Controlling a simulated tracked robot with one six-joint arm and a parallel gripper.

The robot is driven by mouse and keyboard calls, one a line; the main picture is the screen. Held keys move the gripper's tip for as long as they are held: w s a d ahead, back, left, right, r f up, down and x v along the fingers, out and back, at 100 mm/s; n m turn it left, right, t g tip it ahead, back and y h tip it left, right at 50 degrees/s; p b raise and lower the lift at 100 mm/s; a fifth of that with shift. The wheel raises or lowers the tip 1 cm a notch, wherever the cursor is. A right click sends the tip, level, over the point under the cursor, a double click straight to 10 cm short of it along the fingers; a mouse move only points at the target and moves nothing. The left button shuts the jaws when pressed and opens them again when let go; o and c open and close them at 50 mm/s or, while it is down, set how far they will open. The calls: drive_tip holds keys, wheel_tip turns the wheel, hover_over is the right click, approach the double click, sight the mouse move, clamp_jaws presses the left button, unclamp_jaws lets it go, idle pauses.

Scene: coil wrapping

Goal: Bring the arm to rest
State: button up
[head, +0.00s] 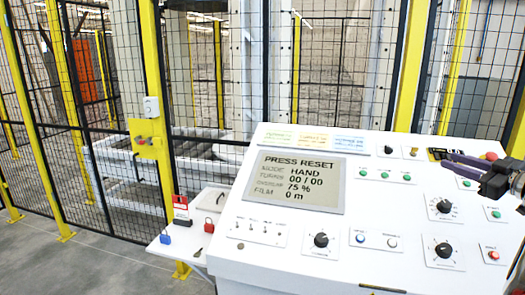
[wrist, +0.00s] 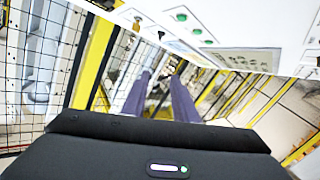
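My gripper (head: 447,158) reaches in from the right edge in the head view, its fingers pointing left over the upper right of the control panel (head: 275,255). In the wrist view the two purple-grey fingers (wrist: 163,90) stand apart, with a gap between the tips and nothing seen held in it. The head view does not show how far the gripper is from the panel face. The panel's screen (head: 297,182) reads PRESS RESET, mode HAND, turns 00 / 00, overlap 75 %, film 0 m.
A red button (head: 491,156) sits just above my gripper. Black knobs (head: 444,206) and lit buttons lie below it. A side shelf holds a blue padlock (head: 165,239) and a red padlock (head: 209,225). Yellow-posted mesh fencing (head: 110,120) stands behind.

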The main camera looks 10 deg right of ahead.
drive_tip(key=w+a+r+m+t+h, duration=0.1)
drive_tip(key=w+a+r+m+h, duration=0.1)
drive_tip(key=w+a+r+h, duration=0.35)
drive_tip(key=w+a+r+m+h, duration=0.2)
drive_tip(key=w+a+r+m, duration=0.1)
drive_tip(key=a+r, duration=0.4)
drive_tip(key=s+a+f+m+g+h, duration=0.1)
drive_tip(key=a+f+m+g+h, duration=0.1)
drive_tip(key=a, duration=0.5)
drive_tip(key=s+a+f+g+y, duration=0.3)
drive_tip(key=s+a+f+g, duration=0.2)
drive_tip(key=s+a+f, duration=0.9)
drive_tip(key=s+a+f+n+g+y, duration=0.1)
drive_tip(key=s+a+f+g+y, duration=0.3)
drive_tip(key=s+a+f, duration=1.1)
drive_tip(key=a+g, duration=0.1)
drive_tip(key=a, duration=0.5)
drive_tip(key=shift+g, duration=0.3)
drive_tip(key=shift+s+f, duration=0.1)
drive_tip(key=shift+c, duration=0.5)
